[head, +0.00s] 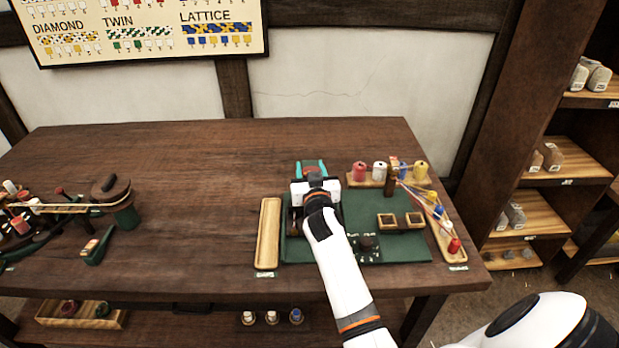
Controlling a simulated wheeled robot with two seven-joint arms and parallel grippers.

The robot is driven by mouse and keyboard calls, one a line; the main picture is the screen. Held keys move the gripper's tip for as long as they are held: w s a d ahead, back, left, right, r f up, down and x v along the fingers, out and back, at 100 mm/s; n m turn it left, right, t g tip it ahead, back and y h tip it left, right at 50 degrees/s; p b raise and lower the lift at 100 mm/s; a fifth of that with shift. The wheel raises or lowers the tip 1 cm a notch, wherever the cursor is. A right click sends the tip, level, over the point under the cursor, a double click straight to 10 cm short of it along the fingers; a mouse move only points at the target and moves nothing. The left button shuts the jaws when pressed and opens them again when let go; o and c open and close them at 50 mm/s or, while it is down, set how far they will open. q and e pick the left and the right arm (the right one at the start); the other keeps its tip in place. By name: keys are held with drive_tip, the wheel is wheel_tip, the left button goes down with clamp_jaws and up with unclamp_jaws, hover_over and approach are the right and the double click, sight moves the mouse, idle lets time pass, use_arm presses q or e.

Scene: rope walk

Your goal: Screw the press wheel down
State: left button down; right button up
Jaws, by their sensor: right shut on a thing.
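My right gripper (314,186) is over the left part of a green mat on the table, above a small press. A teal part (311,167) of what looks like the press shows just beyond the gripper. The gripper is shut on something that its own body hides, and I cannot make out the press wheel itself. A dark part of the press shows just left of the wrist. My left gripper is not in view.
The green mat (405,245) bears a small two-part wooden box (401,221) and a dark block. A wooden tray (268,234) lies left of it. Coloured spools (380,170) stand behind, and threads run to bobbins on the right. The table's middle left (190,190) is clear.

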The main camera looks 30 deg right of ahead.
drive_tip(key=shift+r+h, duration=0.1)
drive_tip(key=shift+h, duration=0.2)
drive_tip(key=o, duration=1)
